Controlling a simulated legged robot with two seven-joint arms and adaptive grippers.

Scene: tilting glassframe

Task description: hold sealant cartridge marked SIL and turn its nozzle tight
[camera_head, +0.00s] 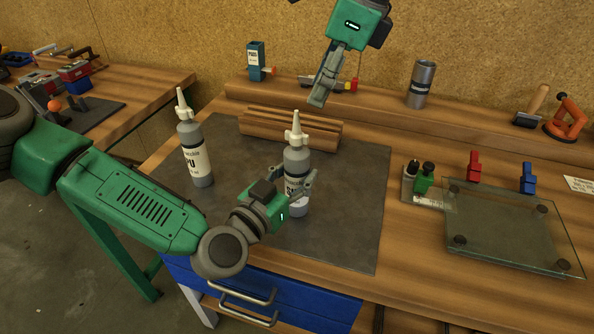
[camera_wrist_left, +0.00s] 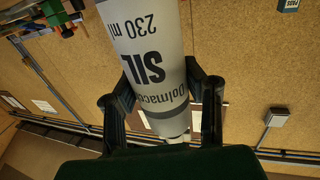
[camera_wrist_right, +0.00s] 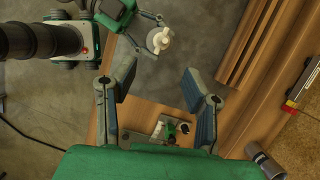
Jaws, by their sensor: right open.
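In the left wrist view the SIL label (camera_wrist_left: 150,65) shows between both fingers (camera_wrist_left: 160,112). Whether its base touches the mat is unclear. My right gripper (camera_head: 318,100) is open and empty, above and behind the nozzle. In the right wrist view the nozzle (camera_wrist_right: 160,40) lies beyond the open fingers (camera_wrist_right: 156,98), not between them. A second cartridge with a white nozzle (camera_head: 195,150) stands to the left.
A ridged wooden block (camera_head: 265,124) lies behind the cartridges on the dark mat (camera_head: 345,235). A glass plate (camera_head: 500,225) with red and blue clamps sits at right. A grey cylinder (camera_head: 421,84) and other tools stand on the rear ledge. The mat's right side is clear.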

